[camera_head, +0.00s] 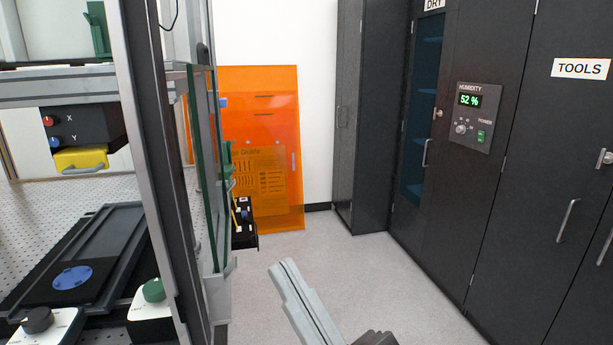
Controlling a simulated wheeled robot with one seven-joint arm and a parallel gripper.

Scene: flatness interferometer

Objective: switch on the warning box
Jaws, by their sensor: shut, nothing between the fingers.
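I cannot make out a box marked as a warning box in this view. My gripper (284,268) shows at the bottom centre, over the floor. Its two light grey fingers lie side by side with only a thin dark line between them, shut and empty. It touches nothing that I can see. A black box with red and blue knobs marked X and Y (85,132) is at the left inside the frame, with a yellow handled part below it.
The metal-framed enclosure (150,150) fills the left. An orange transparent panel (270,90) leans on the back wall, near a small black unit (244,240). Dark cabinets (540,180) line the right, with a humidity panel (473,118). The pale floor (385,270) between is clear.

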